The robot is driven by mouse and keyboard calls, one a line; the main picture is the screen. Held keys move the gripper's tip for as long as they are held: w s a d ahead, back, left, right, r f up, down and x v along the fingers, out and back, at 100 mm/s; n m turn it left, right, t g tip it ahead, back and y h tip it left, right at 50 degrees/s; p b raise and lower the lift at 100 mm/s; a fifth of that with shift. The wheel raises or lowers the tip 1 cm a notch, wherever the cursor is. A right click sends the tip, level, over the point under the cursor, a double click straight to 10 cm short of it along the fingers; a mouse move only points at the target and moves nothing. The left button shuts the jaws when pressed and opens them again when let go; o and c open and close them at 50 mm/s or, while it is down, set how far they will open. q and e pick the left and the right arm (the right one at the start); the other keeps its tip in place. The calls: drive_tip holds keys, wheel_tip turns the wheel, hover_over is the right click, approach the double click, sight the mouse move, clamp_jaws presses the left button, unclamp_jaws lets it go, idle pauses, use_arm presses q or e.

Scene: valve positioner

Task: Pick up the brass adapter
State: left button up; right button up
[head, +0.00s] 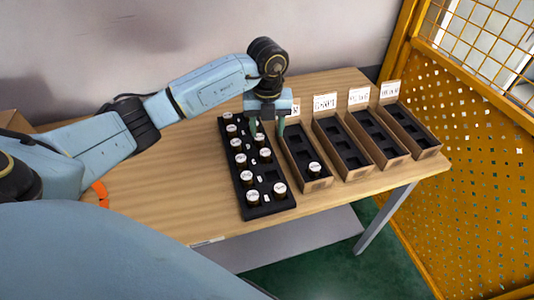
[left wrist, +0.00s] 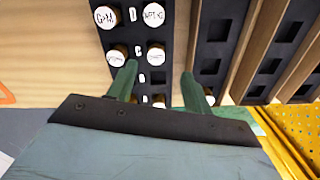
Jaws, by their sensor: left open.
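Several small adapters with white labelled caps stand in two columns in a black tray (head: 268,209). One is the near right adapter (head: 280,188). In the left wrist view, brass-coloured sides show under caps, as on one adapter (left wrist: 155,54) ahead of the fingers. I cannot tell which one the task means. My left gripper (head: 267,129) is open, its green fingers pointing down over the tray's right side and the gap towards the boxes. In the left wrist view the open fingers (left wrist: 158,88) show with a partly hidden cap (left wrist: 158,100) between them. Contact cannot be told.
Several cardboard boxes with black slotted inserts and label cards stand to the right; the leftmost box (head: 318,185) holds one capped adapter (head: 314,168). A yellow perforated fence (head: 440,160) is beyond the table's right end. The wooden table (head: 180,190) is clear left of the tray.

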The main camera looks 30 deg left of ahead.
sight(266, 152)
use_arm(q)
drive_tip(key=shift+f, duration=1.1)
drive_tip(key=shift+s+f, duration=0.2)
drive_tip(key=shift+f, duration=0.35)
drive_tip(key=f, duration=0.3)
drive_tip(key=shift+s+f, duration=0.3)
drive_tip(key=shift+s, duration=0.05)
drive_tip(key=shift+f, duration=0.4)
drive_tip(key=c, duration=1.1)
use_arm(e)
drive_tip(key=shift+w+r, duration=0.25)
drive_tip(key=shift+w, duration=0.55)
